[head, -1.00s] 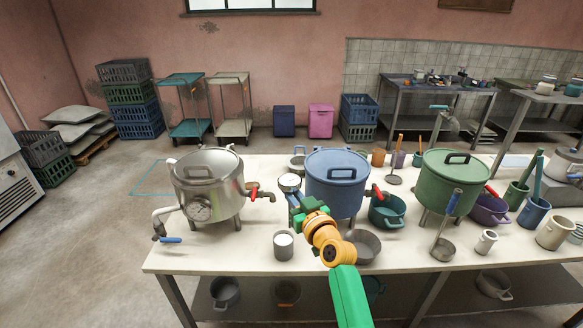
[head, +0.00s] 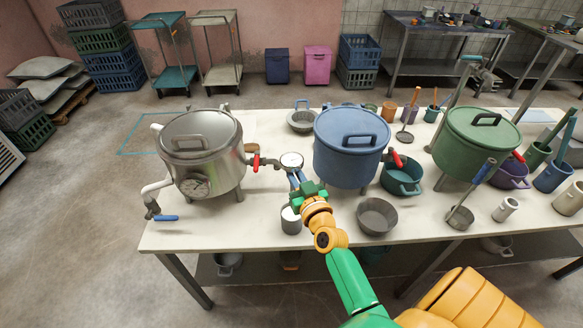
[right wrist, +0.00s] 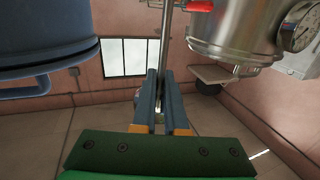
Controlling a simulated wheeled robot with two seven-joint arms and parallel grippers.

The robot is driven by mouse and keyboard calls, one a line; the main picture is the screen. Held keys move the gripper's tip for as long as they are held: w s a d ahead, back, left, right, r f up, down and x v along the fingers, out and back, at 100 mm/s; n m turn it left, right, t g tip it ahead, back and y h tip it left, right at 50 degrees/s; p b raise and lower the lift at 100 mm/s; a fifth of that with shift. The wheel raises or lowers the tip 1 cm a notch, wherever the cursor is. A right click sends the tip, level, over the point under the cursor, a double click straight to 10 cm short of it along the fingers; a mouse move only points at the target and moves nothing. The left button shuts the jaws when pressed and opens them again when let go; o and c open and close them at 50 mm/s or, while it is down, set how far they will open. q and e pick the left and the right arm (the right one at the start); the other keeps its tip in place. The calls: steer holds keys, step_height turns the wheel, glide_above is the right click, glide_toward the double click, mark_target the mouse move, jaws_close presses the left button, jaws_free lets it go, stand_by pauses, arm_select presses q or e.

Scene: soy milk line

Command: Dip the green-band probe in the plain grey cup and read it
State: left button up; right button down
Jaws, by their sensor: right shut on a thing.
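My right gripper (head: 297,182) is shut on a probe with a round pale dial (head: 291,161). In the right wrist view the probe's thin metal stem (right wrist: 167,45) runs between the two fingers (right wrist: 160,95). I cannot make out a green band on it. A plain grey cup (head: 291,226) with white contents stands on the table, just below the gripper in the head view. The gripper hides part of its rim. I cannot tell whether the stem's tip is above the cup or in it. My left gripper is not in view.
A steel pot (head: 201,150) with a red-handled tap stands left, a blue pot (head: 350,148) close right, and a green pot (head: 470,140) farther right. A grey bowl (head: 377,216) sits right of the cup. The table's front left (head: 215,232) is clear.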

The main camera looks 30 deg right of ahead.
steer(key=shift+w+d+f, duration=0.1)
steer(key=shift+w+f, duration=0.1)
steer(key=shift+w, duration=0.2)
steer(key=shift+f+b, duration=0.2)
steer(key=shift+b, duration=0.15)
steer(key=f+b, duration=0.6)
steer(key=s+f+b, duration=0.1)
steer(key=f+b, duration=0.2)
steer(key=shift+f+b, duration=0.3)
steer(key=shift+f, duration=0.1)
steer(key=shift+r, duration=0.1)
stand_by(2.3)
step_height(320, 180, up, 7)
steer(key=p, duration=0.7)
steer(key=shift+p, duration=0.3)
